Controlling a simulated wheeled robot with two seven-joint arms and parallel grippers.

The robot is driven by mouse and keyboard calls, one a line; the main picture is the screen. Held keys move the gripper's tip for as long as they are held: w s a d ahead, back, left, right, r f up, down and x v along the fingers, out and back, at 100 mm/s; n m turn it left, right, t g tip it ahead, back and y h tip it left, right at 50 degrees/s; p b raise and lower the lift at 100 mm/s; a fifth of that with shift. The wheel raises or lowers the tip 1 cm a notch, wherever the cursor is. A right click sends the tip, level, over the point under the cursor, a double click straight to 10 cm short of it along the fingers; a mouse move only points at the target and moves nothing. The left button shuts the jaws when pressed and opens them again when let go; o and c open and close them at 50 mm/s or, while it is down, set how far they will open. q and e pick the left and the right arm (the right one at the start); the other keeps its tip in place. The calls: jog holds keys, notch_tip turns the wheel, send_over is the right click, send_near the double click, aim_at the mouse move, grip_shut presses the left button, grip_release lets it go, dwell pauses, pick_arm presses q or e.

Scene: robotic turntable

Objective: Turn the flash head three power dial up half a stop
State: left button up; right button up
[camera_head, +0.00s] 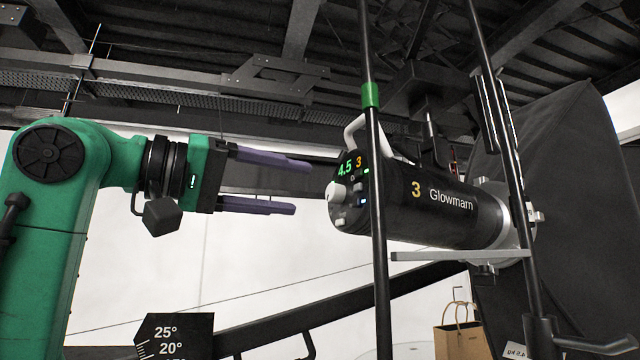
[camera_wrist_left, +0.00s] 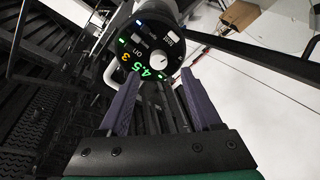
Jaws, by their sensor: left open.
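The flash head three (camera_head: 430,208) is a black cylinder marked "3 Glowmarn", held up at the right of the head view. Its rear panel shows 4.5 in green and 3 in orange. The white power dial (camera_head: 337,192) sticks out of that panel; in the left wrist view the dial (camera_wrist_left: 158,58) has a dark pointer mark. My left gripper (camera_head: 303,187) is open and empty, its purple fingers pointing at the panel. In the head view the fingertips are a little left of the dial, apart from it. My right gripper is not in view.
A black upright pole (camera_head: 376,260) with a green band crosses in front of the flash head. A second pole (camera_head: 510,180) and a large black softbox (camera_head: 570,190) stand at the right. A paper bag (camera_head: 460,341) and an angle scale (camera_head: 175,336) are below.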

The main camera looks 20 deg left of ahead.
aim_at(329, 193)
pick_arm(q)
jog(key=x, duration=0.2)
jog(key=p+x, duration=0.1)
jog(key=x, duration=0.2)
jog(key=shift+s+d+r, duration=0.15)
jog(key=shift+r, duration=0.05)
jog(key=shift+w+d+f, duration=0.15)
jog(key=shift+w+d, duration=0.05)
jog(key=shift+w, duration=0.2)
jog(key=shift+s, duration=0.15)
grip_shut()
jog(key=shift+a+m+h+p, duration=0.1)
jog(key=shift+m+h+p, duration=0.35)
jog(key=shift+m, duration=1.15)
grip_release()
